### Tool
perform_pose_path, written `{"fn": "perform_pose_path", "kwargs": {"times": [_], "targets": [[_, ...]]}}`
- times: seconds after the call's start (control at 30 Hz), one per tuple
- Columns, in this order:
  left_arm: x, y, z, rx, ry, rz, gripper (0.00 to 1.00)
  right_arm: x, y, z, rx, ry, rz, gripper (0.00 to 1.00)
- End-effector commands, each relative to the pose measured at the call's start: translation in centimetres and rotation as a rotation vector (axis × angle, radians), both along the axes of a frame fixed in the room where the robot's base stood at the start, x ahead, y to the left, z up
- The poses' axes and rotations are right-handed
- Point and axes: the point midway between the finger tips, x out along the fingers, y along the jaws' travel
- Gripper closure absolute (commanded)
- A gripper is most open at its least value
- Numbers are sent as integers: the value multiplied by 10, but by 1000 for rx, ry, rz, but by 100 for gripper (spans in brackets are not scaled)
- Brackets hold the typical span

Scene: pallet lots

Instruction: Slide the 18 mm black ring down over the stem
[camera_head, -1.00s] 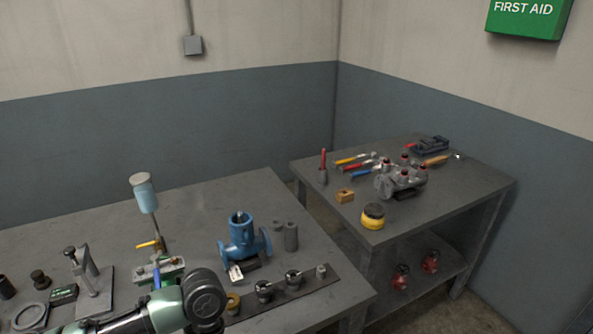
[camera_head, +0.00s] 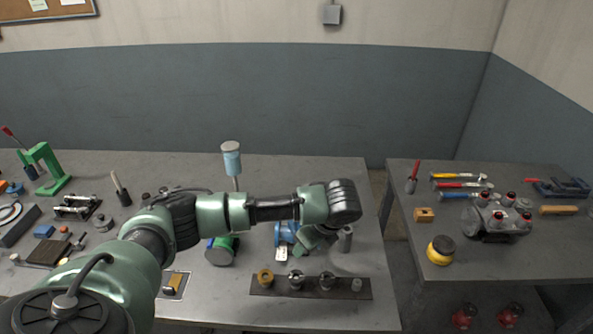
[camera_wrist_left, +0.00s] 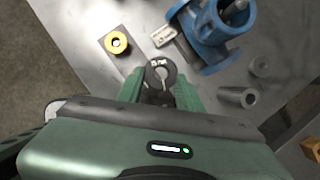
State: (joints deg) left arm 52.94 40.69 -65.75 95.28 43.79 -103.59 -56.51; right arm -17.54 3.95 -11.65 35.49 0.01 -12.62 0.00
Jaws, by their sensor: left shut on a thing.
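My left gripper (camera_wrist_left: 159,84) is shut on the black ring (camera_wrist_left: 161,70), a dark split ring with a small white marking. The ring is held between the fingertips, apart from the blue valve body (camera_wrist_left: 212,32), which stands to its upper right in the wrist view. The grey stem (camera_wrist_left: 236,9) rises from the valve near the top edge. My right gripper is not in view.
A dark strip (camera_head: 310,293) at the front holds a brass ring (camera_head: 265,277) and several other small parts. Grey cylinders (camera_head: 345,238) stand right of the valve. The second bench with tools is at right.

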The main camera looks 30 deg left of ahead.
Motion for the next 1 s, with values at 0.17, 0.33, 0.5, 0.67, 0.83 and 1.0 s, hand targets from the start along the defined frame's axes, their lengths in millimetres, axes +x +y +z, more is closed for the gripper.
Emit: {"fn": "perform_pose_path", "kwargs": {"times": [0.17,0.33,0.5,0.67,0.83,1.0], "targets": [[33,35,44,4,-2,-389,100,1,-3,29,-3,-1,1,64],[60,62,76,3,-1,-712,100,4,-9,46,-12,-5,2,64],[76,81,97,1,1,-927,100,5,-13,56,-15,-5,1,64],[83,88,105,2,2,-1023,100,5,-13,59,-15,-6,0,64],[84,89,106,1,1,-1043,100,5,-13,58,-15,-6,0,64],[84,89,106,2,2,-1042,100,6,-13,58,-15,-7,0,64]]}}
